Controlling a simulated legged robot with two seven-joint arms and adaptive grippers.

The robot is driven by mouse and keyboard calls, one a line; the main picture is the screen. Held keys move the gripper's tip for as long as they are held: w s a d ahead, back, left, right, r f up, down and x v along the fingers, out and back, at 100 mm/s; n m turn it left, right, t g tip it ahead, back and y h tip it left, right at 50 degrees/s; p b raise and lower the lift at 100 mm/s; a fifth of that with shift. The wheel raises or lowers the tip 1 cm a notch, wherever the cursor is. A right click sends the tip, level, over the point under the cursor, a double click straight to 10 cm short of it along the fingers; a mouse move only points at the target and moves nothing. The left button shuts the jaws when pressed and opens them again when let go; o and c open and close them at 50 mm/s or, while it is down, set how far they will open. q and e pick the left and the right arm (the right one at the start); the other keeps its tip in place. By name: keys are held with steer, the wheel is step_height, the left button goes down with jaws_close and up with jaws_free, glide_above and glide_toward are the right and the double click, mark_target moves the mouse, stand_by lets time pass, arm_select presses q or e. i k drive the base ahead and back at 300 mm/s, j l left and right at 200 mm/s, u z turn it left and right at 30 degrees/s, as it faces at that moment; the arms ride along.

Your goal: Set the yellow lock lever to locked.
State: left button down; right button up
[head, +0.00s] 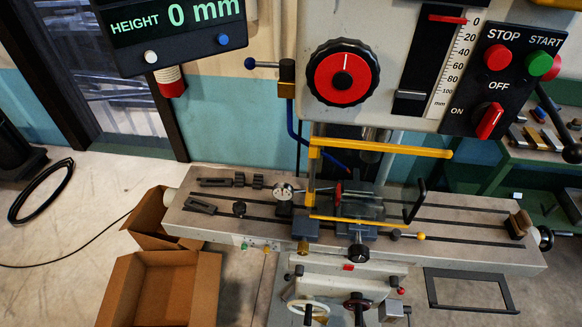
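A short lever with a yellow knob (420,236) sits at the front edge of the machine table (470,250), right of the middle. It lies roughly level, with its knob pointing right. No lock marking is readable beside it, so I cannot tell whether it is locked. Neither of my grippers shows in the head view.
A yellow-framed guard (380,148) stands over the vise area. A black crank handle (415,202) rises just behind the lever. The control panel (505,80) has a red switch (489,121). Open cardboard boxes (160,290) stand at the lower left.

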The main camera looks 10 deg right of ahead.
mark_target(395, 234)
steer(key=i+l, duration=0.2)
steer(key=l+z, duration=0.2)
steer(key=z, duration=0.15)
steer(key=k+l+z, duration=0.1)
steer(key=z, duration=0.25)
steer(key=l+z, duration=0.3)
